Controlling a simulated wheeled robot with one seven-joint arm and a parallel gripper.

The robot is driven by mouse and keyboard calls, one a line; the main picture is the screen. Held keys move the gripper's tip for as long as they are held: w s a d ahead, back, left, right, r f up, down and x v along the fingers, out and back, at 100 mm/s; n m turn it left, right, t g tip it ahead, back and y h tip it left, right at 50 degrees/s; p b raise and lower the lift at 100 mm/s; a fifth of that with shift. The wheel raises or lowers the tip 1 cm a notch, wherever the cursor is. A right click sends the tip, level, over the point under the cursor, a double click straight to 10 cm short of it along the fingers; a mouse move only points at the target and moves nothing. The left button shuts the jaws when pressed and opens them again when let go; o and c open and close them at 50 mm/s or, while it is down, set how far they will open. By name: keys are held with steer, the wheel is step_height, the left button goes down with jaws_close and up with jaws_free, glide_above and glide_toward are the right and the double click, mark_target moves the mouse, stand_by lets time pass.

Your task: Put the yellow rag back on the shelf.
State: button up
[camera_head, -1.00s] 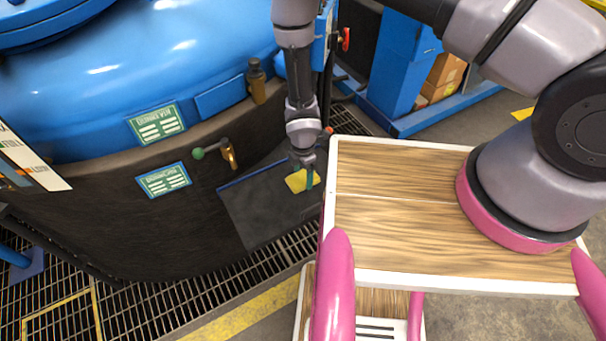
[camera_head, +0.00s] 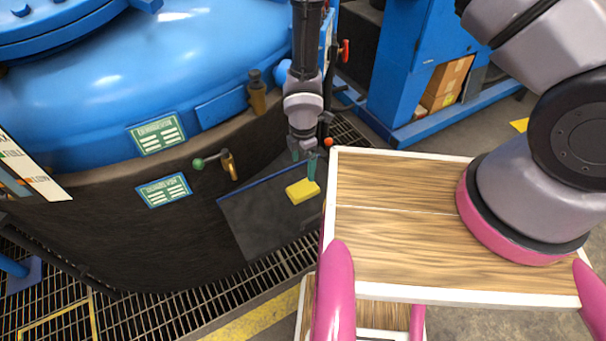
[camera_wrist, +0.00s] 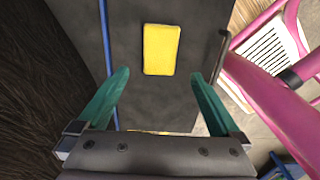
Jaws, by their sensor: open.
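The yellow rag (camera_head: 303,191) lies flat on a dark grey shelf (camera_head: 262,222) with a blue back edge, fixed against the dark furnace wall. In the wrist view the rag (camera_wrist: 161,49) is a small yellow rectangle on the shelf (camera_wrist: 150,100), ahead of the open fingers and touching neither. My gripper (camera_head: 304,164) has two teal fingers, spread apart and empty, above the rag. The gripper also shows in the wrist view (camera_wrist: 160,100). A bit of yellow shows low between the fingers in the wrist view, and I cannot tell what it is.
A blue domed vessel (camera_head: 175,70) rises behind the shelf. A green-knobbed valve handle (camera_head: 199,163) and a brass fitting (camera_head: 257,92) stick out left of the arm. Blue steel framing (camera_head: 400,75) with cardboard boxes (camera_head: 445,82) stands at the back right. Floor grating (camera_head: 190,305) lies below.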

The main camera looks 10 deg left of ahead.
steer(key=shift+r, duration=0.8)
steer(key=w+d+r+m+t, duration=0.1)
steer(key=w+d+r+m, duration=0.4)
steer(key=r, duration=0.6)
steer(key=w+d+r+m+t, duration=0.1)
steer(key=w+d+r+m, duration=0.35)
steer(key=r, duration=0.75)
steer(key=w+d+r+m+t, duration=0.2)
steer(key=w+d+r+m, duration=0.3)
steer(key=r, duration=0.6)
steer(key=s+d+r+m, duration=0.3)
steer(key=d+r, duration=0.3)
steer(key=r, duration=0.1)
steer(key=s+d+r+m, duration=0.2)
steer(key=d+r+m, duration=0.25)
steer(key=r, duration=0.25)
steer(key=s+d+r+m+t+y, duration=0.1)
steer(key=s+d+r+m, duration=0.2)
steer(key=s, duration=0.3)
steer(key=s+d+r+m+t+y, duration=0.1)
steer(key=s+d+r+m+t, duration=0.1)
steer(key=s+r, duration=0.4)
steer(key=s+d+m, duration=0.1)
steer(key=m, duration=0.1)
steer(key=shift+s+d+m, duration=0.2)
steer(key=shift+d+m, duration=0.1)
steer(key=shift+d, duration=0.05)
